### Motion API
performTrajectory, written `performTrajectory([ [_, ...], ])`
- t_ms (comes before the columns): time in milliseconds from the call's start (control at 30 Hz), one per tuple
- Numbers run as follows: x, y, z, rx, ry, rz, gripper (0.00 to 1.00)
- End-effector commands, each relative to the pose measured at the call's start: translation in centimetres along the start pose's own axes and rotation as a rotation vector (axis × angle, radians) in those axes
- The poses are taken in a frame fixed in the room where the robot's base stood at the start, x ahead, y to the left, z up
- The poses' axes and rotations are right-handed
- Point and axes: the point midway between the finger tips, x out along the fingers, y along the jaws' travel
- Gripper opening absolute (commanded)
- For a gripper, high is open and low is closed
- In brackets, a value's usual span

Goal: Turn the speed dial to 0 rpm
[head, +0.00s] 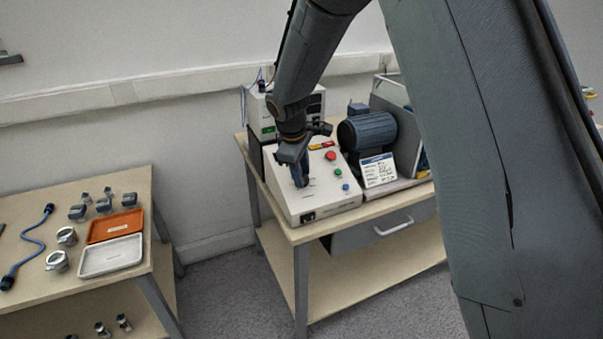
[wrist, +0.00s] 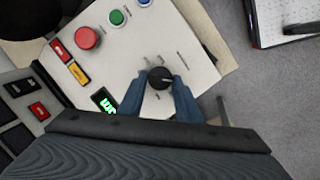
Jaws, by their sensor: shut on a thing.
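The speed dial (wrist: 159,77) is a round black knob with a pale pointer line, on the sloped face of the white control box (head: 328,203). In the wrist view my gripper (wrist: 160,88) has its two blue fingers on either side of the dial, shut on it. In the head view my gripper (head: 301,180) points down at the left part of the box and hides the dial. The scale print around the dial is too small to read.
A red button (head: 330,155), a green button (head: 338,174) and a blue button (head: 346,187) stand on the box face. A blue-grey motor (head: 367,131) and a white card (head: 378,170) are to the right. A side table (head: 137,276) with trays stands left, across a floor gap.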

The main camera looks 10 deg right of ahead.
Motion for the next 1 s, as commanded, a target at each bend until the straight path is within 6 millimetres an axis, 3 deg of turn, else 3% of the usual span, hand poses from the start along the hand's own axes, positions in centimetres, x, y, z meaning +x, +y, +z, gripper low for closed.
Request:
performTrajectory([
  [367, -0.1, 0.0, -0.1, -0.004, 0.001, 0.002, 0.09],
  [400, -0.1, 0.0, -0.1, -0.004, 0.001, 0.002, 0.38],
  [500, 0.0, 0.0, 0.0, -0.003, 0.0, 0.002, 0.5],
  [800, -0.2, 0.1, 0.0, -0.002, 0.0, 0.002, 0.5],
  [1000, -2.5, 0.1, -0.1, -0.002, 0.002, 0.004, 0.5],
])
